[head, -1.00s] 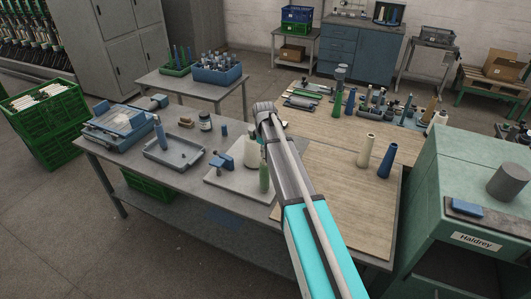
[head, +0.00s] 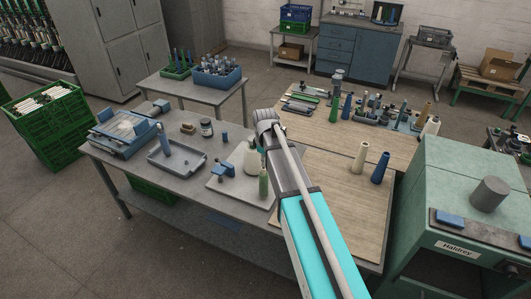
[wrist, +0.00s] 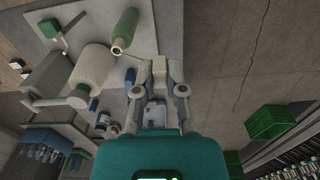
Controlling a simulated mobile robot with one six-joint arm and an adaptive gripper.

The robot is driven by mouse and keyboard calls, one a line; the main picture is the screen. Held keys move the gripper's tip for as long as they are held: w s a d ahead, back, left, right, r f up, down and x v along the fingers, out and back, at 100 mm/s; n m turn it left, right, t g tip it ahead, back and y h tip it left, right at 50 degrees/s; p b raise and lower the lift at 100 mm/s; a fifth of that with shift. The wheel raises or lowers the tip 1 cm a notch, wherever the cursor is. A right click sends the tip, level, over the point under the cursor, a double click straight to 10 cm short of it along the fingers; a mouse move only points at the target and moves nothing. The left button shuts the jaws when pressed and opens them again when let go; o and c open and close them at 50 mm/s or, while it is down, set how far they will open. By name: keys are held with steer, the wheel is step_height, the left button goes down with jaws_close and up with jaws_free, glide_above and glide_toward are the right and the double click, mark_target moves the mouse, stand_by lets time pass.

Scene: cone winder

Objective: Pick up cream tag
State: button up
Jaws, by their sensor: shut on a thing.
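My gripper (wrist: 160,72) shows in the wrist view with its two fingers close together. A small pale piece (wrist: 159,66) sits between the fingertips; it fits the cream tag, but its outline is hard to make out. In the head view my arm hides the fingers and whatever they hold. A cream cone (wrist: 93,70) and a green cone (wrist: 126,28) are left of the fingers in the wrist view, apart from them. In the head view the cream cone (head: 251,158) and green cone (head: 263,184) stand on a pale board (head: 225,185), just left of my arm.
A blue clamp-like device (head: 226,165) stands on the board. A grey tray (head: 182,160) and a blue-framed box (head: 122,132) are further left. Cream and dark-blue cones (head: 380,168) stand right on the wooden top (head: 340,205). A green machine (head: 455,215) bounds the right.

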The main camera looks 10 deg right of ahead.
steer(key=shift+s+a+r+p, duration=0.1)
steer(key=shift+s+r+p, duration=0.2)
steer(key=shift+s, duration=0.45)
steer(key=shift+s+a+r+p, duration=0.15)
steer(key=shift+s+r, duration=0.2)
steer(key=shift+s, duration=0.35)
steer(key=shift+s+a+r+p, duration=0.1)
steer(key=shift+s+r+p, duration=0.2)
steer(key=shift+s, duration=0.45)
steer(key=shift+r, duration=0.15)
steer(key=shift+r+p, duration=1.4)
steer(key=shift+p, duration=0.05)
steer(key=shift+f, duration=0.15)
step_height(320, 180, down, 15)
steer(key=b, duration=1.5)
